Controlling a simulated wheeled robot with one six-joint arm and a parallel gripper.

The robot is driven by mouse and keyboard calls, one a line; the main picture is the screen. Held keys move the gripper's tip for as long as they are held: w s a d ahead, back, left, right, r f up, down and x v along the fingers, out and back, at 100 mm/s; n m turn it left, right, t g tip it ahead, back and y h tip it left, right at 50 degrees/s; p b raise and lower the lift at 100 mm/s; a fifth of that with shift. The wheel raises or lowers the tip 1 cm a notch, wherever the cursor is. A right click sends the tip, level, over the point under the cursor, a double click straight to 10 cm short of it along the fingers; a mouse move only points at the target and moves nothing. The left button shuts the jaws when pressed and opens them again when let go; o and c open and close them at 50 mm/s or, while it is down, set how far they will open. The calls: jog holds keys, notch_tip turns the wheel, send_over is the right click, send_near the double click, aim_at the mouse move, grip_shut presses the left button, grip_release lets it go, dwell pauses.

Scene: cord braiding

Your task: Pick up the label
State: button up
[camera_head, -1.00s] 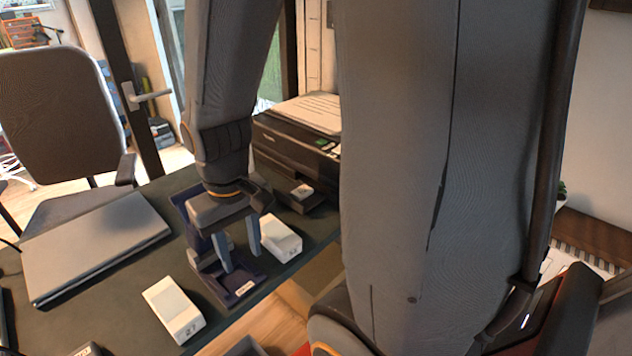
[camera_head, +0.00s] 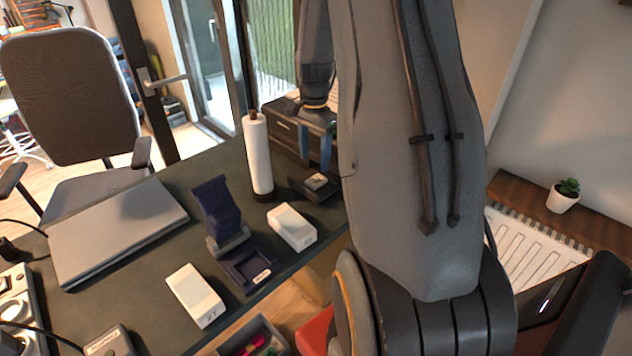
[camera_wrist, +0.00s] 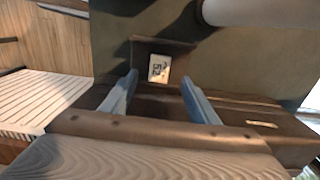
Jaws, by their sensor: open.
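The label (camera_head: 316,181) is a small pale piece lying in a dark holder (camera_head: 327,193) near the table's far right edge. In the wrist view the label (camera_wrist: 159,68) shows dark printed marks, and the holder (camera_wrist: 176,45) surrounds it. My gripper (camera_head: 316,164) is open and hangs above and just behind the label in the head view. In the wrist view its two blue fingers (camera_wrist: 158,98) stand apart, with the label beyond them and between their lines. Nothing is between the fingers.
A white roll (camera_head: 258,158) stands upright close left of the holder. White boxes (camera_head: 292,228) (camera_head: 195,295) flank a dark blue stand (camera_head: 217,212). A closed laptop (camera_head: 115,232) lies at left. A dark printer (camera_head: 284,128) is behind my gripper.

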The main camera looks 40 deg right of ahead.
aim_at(313, 181)
jog(key=shift+a+f+p, duration=0.15)
jog(key=shift+f+p, duration=0.5)
jog(key=shift+f, duration=1.15)
jog(key=shift+a+f+p, duration=0.15)
jog(key=shift+f+p, duration=0.5)
jog(key=shift+f, duration=1.15)
jog(key=c, duration=1.1)
jog(key=shift+r, duration=0.15)
